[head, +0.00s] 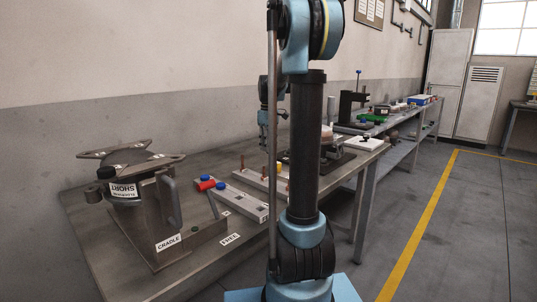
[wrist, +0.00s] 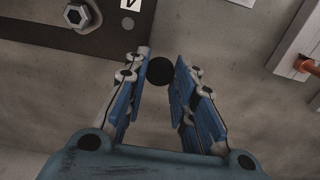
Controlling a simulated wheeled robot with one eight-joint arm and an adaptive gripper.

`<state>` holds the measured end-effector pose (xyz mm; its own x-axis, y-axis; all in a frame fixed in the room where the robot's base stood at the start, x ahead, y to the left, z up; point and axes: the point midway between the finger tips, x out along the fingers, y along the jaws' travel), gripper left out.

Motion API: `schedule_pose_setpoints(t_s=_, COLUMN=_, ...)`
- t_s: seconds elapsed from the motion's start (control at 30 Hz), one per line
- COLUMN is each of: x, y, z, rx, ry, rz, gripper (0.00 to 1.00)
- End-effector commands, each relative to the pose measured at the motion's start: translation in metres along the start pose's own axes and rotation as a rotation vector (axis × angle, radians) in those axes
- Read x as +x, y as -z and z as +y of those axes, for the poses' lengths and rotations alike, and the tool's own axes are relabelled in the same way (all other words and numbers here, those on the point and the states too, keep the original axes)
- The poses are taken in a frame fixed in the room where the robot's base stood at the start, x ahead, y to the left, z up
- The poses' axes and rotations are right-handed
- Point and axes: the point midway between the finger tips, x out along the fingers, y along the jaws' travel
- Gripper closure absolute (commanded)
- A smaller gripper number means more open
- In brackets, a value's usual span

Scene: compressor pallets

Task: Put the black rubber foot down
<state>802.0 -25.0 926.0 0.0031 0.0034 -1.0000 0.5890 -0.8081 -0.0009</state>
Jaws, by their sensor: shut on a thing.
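The black rubber foot (wrist: 160,71) shows in the wrist view as a dark disc between the tips of the blue fingers. My gripper (wrist: 159,78) is shut on it, above a grey table surface. In the head view my gripper (head: 265,146) hangs over the bench behind my arm column, small and partly hidden; the foot cannot be made out there.
In the wrist view, a dark plate (wrist: 100,36) with a hex nut (wrist: 75,15) lies upper left, and a pale block (wrist: 294,42) with a copper-coloured rod upper right. In the head view, the cradle (head: 190,240) stands left, and a pale rail (head: 240,201) lies mid-bench.

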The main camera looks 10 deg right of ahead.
Motion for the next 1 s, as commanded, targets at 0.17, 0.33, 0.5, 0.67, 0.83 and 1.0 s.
schedule_pose_setpoints(t_s=0.17, x=0.025, y=0.0, z=0.001, rx=0.001, ry=0.0, rz=0.0, gripper=1.0)
schedule_pose_setpoints(t_s=0.33, x=0.032, y=-0.001, z=0.001, rx=0.001, ry=0.0, rz=0.0, gripper=1.0)
schedule_pose_setpoints(t_s=0.5, x=0.032, y=-0.001, z=0.001, rx=0.001, ry=0.0, rz=0.0, gripper=1.0)
schedule_pose_setpoints(t_s=0.67, x=0.034, y=-0.001, z=0.001, rx=0.001, ry=0.0, rz=0.0, gripper=0.58)
schedule_pose_setpoints(t_s=0.83, x=0.033, y=-0.001, z=0.001, rx=0.002, ry=0.0, rz=0.0, gripper=0.56)
schedule_pose_setpoints(t_s=1.0, x=0.033, y=-0.001, z=0.001, rx=0.002, ry=0.0, rz=0.0, gripper=0.56)
